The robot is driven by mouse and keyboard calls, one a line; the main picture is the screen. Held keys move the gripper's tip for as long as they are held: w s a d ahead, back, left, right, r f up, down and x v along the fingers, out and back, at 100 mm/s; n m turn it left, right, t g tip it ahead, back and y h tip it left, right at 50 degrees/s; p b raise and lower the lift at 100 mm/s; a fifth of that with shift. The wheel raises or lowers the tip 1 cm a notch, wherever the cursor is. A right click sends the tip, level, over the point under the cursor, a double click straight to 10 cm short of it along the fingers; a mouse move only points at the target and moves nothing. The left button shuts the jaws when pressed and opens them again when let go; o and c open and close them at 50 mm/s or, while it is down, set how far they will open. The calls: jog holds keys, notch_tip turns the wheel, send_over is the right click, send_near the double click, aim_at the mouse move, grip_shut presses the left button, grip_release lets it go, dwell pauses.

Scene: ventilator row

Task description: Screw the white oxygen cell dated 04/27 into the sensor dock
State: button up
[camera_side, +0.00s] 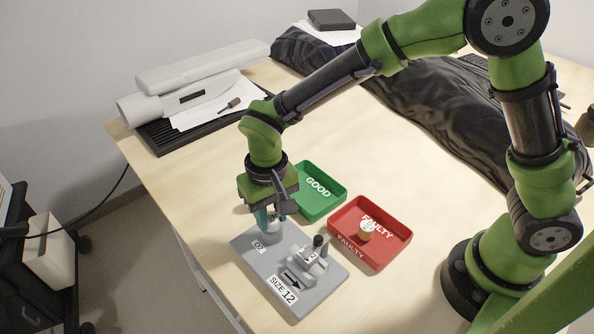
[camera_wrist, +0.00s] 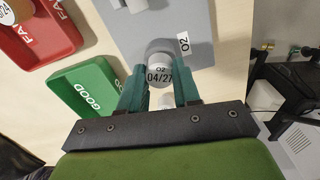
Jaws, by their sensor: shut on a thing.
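My gripper (camera_side: 270,216) is shut on the white oxygen cell (camera_wrist: 159,74), whose label reads O2 04/27 in the wrist view. My two green fingers (camera_wrist: 161,88) stand on either side of the cell. It is above or in the round grey sensor dock (camera_wrist: 158,47) beside the O2 tag (camera_wrist: 183,43) on the grey base plate (camera_wrist: 120,30). In the side view the plate (camera_side: 262,264) lies on the table, and my fingers largely hide the cell. I cannot tell how deep the cell sits in the dock.
A fixture with a black knob (camera_side: 318,242) stands on the plate near a SIZE 12 label. A green GOOD tray (camera_side: 330,207) looks empty. A red FAULTY tray (camera_side: 390,250) holds another cell (camera_side: 366,231). A dark cloth-like bundle (camera_side: 430,100) lies behind. The table front is clear.

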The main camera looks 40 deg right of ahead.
jog(key=shift+m, duration=0.6)
jog(key=m, duration=0.6)
jog(key=o, duration=0.9)
jog(key=shift+o, duration=0.2)
